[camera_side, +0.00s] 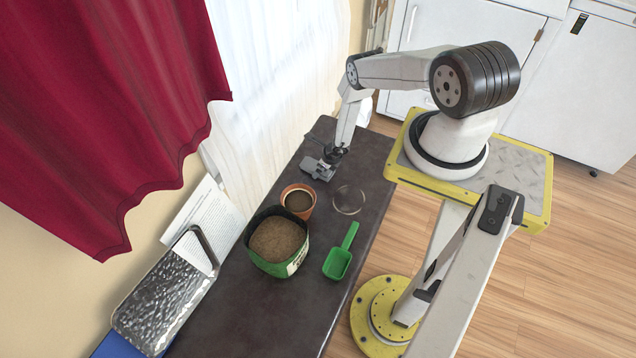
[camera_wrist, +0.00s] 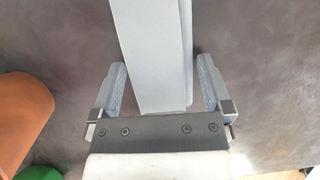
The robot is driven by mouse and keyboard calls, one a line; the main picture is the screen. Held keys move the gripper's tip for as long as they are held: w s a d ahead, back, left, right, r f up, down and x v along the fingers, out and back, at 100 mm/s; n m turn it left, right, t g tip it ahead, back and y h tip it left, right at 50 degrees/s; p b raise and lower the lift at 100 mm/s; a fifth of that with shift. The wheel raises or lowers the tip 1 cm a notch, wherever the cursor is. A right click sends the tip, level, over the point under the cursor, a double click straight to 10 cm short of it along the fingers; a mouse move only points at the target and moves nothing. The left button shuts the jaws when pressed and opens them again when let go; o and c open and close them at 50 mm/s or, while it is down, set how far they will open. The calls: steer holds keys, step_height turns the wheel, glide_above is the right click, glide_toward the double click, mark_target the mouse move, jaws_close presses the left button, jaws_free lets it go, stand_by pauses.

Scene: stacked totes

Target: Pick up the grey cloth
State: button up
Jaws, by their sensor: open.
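The grey cloth (camera_wrist: 155,45) is a pale blue-grey folded strip on the dark tabletop in the wrist view. It runs from the top edge down between my gripper's fingers. My gripper (camera_wrist: 161,90) is open, one finger on each side of the cloth, with a gap at both sides. In the side view, the cloth (camera_side: 316,169) is a small grey shape at the far part of the table. My gripper (camera_side: 331,156) is low over it and partly hides it. I cannot tell how far the fingertips are above the table.
A terracotta pot (camera_side: 298,200) stands near the cloth, also at the left of the wrist view (camera_wrist: 20,115). A clear round dish (camera_side: 349,200), a green soil bag (camera_side: 278,246) and a green scoop (camera_side: 339,262) lie nearer the camera. A curtain hangs along the left.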

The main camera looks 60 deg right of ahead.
steer(key=c, duration=1)
steer(key=shift+r, duration=0.2)
steer(key=shift+r, duration=4.8)
